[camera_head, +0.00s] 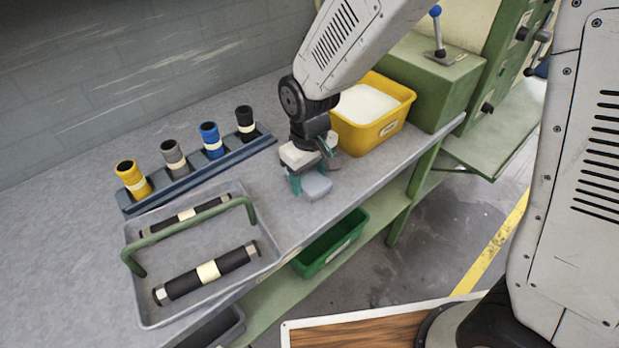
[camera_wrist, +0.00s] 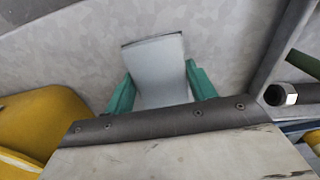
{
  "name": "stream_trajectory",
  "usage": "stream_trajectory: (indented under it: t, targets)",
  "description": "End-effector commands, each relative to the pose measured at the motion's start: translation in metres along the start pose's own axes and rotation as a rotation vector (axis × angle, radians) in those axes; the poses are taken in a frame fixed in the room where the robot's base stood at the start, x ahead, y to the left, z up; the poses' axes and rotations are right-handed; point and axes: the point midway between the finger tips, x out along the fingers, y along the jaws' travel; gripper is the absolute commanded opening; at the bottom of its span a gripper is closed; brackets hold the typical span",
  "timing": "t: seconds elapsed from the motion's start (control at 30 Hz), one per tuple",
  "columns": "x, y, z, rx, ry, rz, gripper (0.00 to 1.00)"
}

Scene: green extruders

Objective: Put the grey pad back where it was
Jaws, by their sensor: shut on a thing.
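The grey pad (camera_head: 316,187) is a small light grey block near the front edge of the grey bench, between the tray and the yellow bin. My gripper (camera_head: 311,182) has teal fingers and is shut on the pad from above. In the wrist view the grey pad (camera_wrist: 158,72) sits between the two teal fingers of my gripper (camera_wrist: 160,92). The bench top shows beyond it. I cannot tell whether the pad touches the bench or hangs just above it.
A grey tray (camera_head: 148,311) with a green handle (camera_head: 190,230) and dark rollers lies to the left. A blue rack (camera_head: 200,173) holds several coloured cylinders behind. A yellow bin (camera_head: 368,139) of white material stands right of my gripper. A green bin (camera_head: 330,250) sits on the lower shelf.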

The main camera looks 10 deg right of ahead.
Motion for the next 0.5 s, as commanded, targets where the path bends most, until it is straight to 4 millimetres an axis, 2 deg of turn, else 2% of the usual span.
stream_trajectory:
  t: [0.1,0.4,0.43,0.5]
  targets:
    - [0.0103,0.0009,0.0006,0.002,-0.001,0.0,0.27]
    - [0.0125,0.0009,0.0006,0.002,-0.001,0.0,0.27]
    - [0.0128,0.0009,0.0006,0.002,-0.001,0.0,0.58]
    - [0.0124,0.0009,0.0005,0.002,-0.001,0.0,0.77]
